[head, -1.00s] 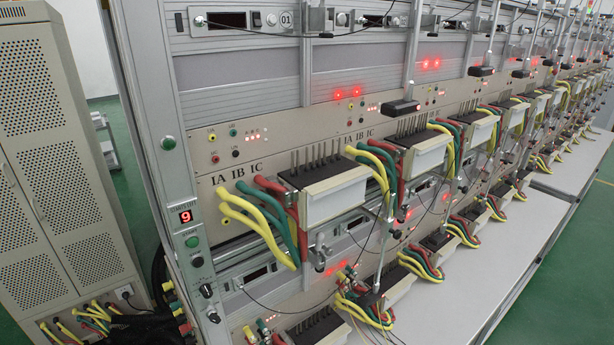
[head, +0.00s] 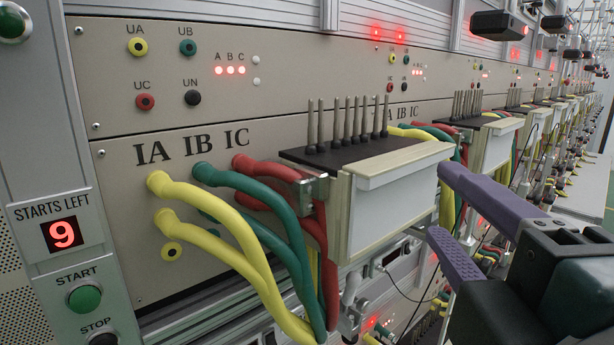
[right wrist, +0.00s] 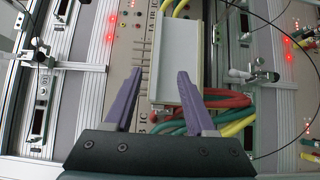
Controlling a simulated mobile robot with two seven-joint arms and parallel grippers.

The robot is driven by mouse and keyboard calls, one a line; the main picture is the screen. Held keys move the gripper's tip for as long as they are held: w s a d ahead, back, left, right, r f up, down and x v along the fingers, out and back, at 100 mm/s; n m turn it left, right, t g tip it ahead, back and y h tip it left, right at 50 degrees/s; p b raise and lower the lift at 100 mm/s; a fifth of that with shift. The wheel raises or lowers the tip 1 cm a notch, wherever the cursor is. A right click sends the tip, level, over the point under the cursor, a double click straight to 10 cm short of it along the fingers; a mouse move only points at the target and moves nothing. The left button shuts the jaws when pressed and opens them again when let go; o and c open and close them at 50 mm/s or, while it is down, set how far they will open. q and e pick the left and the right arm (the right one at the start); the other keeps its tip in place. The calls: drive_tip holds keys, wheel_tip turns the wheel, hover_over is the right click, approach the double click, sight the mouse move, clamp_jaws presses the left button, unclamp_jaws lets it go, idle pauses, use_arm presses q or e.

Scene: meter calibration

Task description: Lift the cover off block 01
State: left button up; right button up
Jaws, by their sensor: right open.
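The nearest block stands at the front station of the rack, with a white cover (head: 395,205) on its front and a black top (head: 350,150) carrying several upright metal pins. No 01 label shows on it now. My right gripper (head: 438,203), with purple fingers, is open at the cover's right end, one finger above the other. In the right wrist view the open fingers (right wrist: 160,72) reach toward the long pale cover (right wrist: 176,55), whose lower part lies between them. I cannot tell whether they touch it. My left gripper is not in view.
Thick yellow (head: 215,245), green (head: 262,188) and red (head: 268,171) cables loop out left of the block. A metal clamp (head: 314,189) sits at its left side. More blocks (head: 497,145) recede to the right. A start button (head: 85,298) is at lower left.

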sight(418, 166)
drive_tip(key=w+p, duration=0.1)
drive_tip(key=w, duration=0.1)
drive_tip(key=w+p, duration=0.1)
drive_tip(key=w, duration=0.1)
drive_tip(key=w+r+p, duration=0.1)
drive_tip(key=w, duration=0.1)
drive_tip(key=shift+d+r, duration=0.1)
drive_tip(key=shift+d, duration=0.3)
drive_tip(key=shift+w, duration=0.5)
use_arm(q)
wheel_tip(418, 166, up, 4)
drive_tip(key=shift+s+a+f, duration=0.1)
use_arm(e)
drive_tip(key=shift+c, duration=0.4)
drive_tip(key=c, duration=0.8)
clamp_jaws()
